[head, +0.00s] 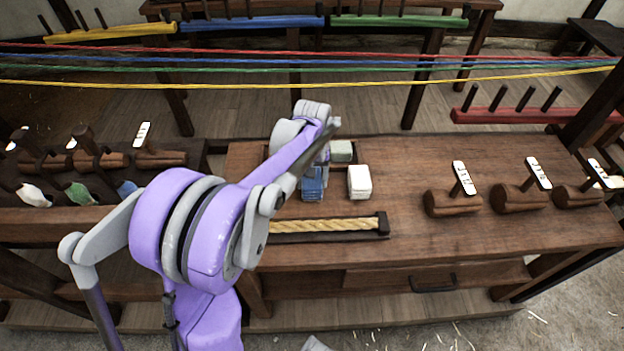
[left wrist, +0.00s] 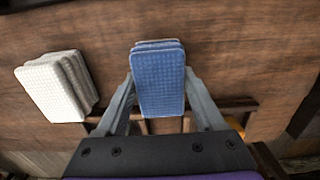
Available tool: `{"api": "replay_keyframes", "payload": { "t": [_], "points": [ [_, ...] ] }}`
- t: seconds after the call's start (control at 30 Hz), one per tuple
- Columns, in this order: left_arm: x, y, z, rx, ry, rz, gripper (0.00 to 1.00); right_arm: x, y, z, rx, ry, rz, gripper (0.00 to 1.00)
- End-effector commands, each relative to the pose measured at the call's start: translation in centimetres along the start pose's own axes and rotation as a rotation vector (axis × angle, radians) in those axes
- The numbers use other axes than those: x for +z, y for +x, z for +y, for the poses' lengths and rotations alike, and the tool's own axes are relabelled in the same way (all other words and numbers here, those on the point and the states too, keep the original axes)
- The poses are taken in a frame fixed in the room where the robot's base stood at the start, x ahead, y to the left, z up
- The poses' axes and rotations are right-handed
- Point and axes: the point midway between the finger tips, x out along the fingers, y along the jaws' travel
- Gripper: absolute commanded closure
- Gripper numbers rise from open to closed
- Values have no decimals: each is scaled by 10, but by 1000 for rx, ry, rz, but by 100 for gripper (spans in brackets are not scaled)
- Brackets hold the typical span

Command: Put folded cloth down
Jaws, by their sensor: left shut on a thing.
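A blue folded cloth (head: 312,184) is in my left gripper, over or on the left part of the wooden bench top (head: 405,190). In the left wrist view, the blue folded cloth (left wrist: 158,75) is between the two grey fingers of my left gripper (left wrist: 160,92), one finger along each side. I cannot tell whether its underside touches the bench. My left arm partly covers the cloth and gripper in the head view. My right gripper is not in view.
A white folded cloth (head: 359,182) lies just right of the blue one. A pale green cloth (head: 341,151) is behind. A rope piece in a dark tray (head: 325,227) lies in front. Tagged wooden blocks (head: 452,203) stand right. Coloured ropes stretch across behind.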

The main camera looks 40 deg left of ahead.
Motion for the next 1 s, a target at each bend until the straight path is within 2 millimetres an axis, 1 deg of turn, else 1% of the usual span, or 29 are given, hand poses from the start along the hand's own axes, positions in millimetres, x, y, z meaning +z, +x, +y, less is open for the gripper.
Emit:
{"api": "replay_keyframes", "payload": {
  "t": [0.03,0.17,0.2,0.43,0.57,0.67,0.9,1.0],
  "points": [
    [0,1,0,0,0,0,25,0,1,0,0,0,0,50],
    [0,0,0,0,0,0,2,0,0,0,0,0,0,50],
    [0,0,0,0,0,0,1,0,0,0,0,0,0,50],
    [0,0,0,0,0,0,1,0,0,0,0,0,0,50],
    [0,-7,0,0,0,0,1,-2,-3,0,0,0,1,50],
    [0,-22,0,0,0,0,1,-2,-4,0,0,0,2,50],
    [0,-74,0,0,0,0,1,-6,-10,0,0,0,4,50],
    [0,-94,0,0,0,0,1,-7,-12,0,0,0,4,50]
  ]
}}
